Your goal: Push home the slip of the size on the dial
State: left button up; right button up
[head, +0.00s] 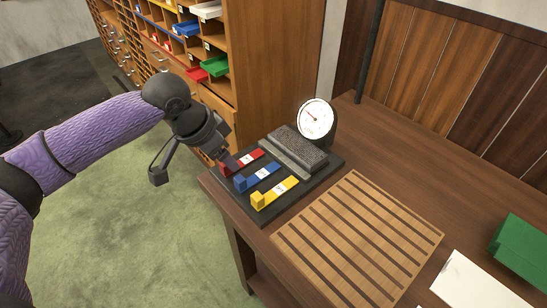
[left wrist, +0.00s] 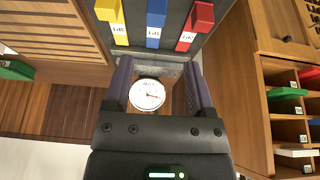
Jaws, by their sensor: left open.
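Three slips, red (head: 241,160), blue (head: 257,177) and yellow (head: 275,192), lie side by side in the dark base (head: 236,205) on the table. Each has a raised end block and a white label too small to read. Their far ends meet a grey block (head: 293,150). The white dial (head: 316,118) stands behind it, its red needle toward the upper left in the head view; its figures are unreadable. My left gripper (head: 224,155) is open and empty by the red slip's end block. In the left wrist view the dial (left wrist: 147,95) shows between its fingers (left wrist: 159,75). My right gripper is unseen.
A slatted wooden board (head: 358,238) lies right of the base. A white sheet (head: 474,280) and a green box (head: 522,248) are at the right. A wooden cabinet (head: 258,60) with coloured trays stands behind on the left. The table beyond the slatted board is clear.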

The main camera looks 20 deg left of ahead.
aim_at(239, 178)
pick_arm(q)
jog(key=b+x, duration=0.1)
jog(key=x, duration=0.2)
jog(key=s+b+x, duration=0.1)
jog(key=x, duration=0.1)
jog(key=b+x, duration=0.2)
jog(key=x, duration=0.1)
jog(key=shift+s+d+f, duration=0.1)
jog(key=shift+f, duration=0.55)
pick_arm(e)
jog(key=s+d+f, duration=0.2)
jog(key=s+f, duration=0.1)
jog(key=f, duration=0.1)
jog(key=shift+s+d+g, duration=0.35)
jog(key=shift+s+g, duration=0.05)
pick_arm(q)
jog(key=shift+c, duration=0.3)
grip_shut()
pick_arm(e)
jog(key=shift+w+a+f, duration=0.1)
jog(key=shift+w+a, duration=0.15)
jog(key=shift+a, duration=0.15)
jog(key=shift+s, duration=0.1)
